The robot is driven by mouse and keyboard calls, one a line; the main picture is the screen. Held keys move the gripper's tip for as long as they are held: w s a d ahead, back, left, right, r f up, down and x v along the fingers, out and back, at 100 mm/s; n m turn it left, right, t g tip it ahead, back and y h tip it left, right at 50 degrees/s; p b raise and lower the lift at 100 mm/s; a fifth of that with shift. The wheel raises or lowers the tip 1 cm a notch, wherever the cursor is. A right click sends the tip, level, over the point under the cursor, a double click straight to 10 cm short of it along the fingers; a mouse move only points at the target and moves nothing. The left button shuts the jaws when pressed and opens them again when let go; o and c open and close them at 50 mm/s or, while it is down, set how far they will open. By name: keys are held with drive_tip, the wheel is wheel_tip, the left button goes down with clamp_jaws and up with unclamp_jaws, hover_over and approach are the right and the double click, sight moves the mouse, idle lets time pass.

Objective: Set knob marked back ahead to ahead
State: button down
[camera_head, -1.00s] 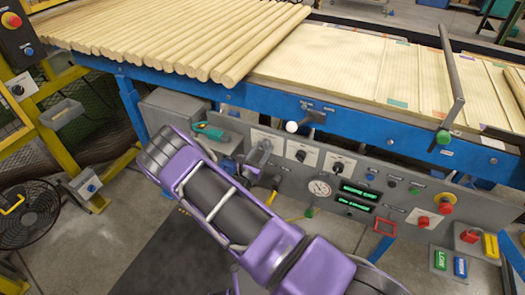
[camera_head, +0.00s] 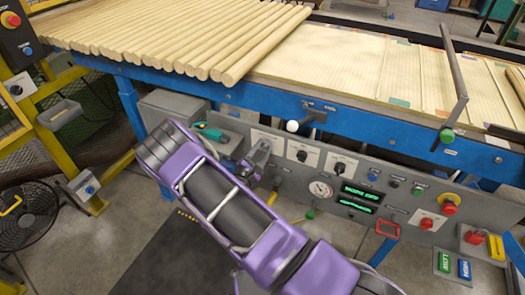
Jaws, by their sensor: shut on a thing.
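A grey control panel (camera_head: 400,205) runs below the blue-framed conveyor. A row of white plates is on it. My gripper (camera_head: 262,154) is at the leftmost white plate (camera_head: 268,136) and is shut on the knob there, which the fingers and wrist mostly hide. The plate's lettering is too small to read, and I cannot tell which way this knob points. Two black knobs on white plates, one in the middle (camera_head: 302,156) and one at the right (camera_head: 340,168), stand uncovered beside my gripper.
A white ball-ended lever (camera_head: 292,126) stands just above the plates. A gauge (camera_head: 320,190), green displays (camera_head: 360,198) and a red emergency button (camera_head: 449,204) are to the right. A teal-handled tool (camera_head: 209,132) lies at left. Wood rods (camera_head: 180,45) lie above.

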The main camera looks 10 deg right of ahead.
idle(0.4)
drive_tip(key=shift+c, duration=2.1)
unclamp_jaws()
drive_tip(key=shift+a, duration=0.1)
drive_tip(key=v, duration=1.7)
drive_tip(key=shift+s, duration=0.15)
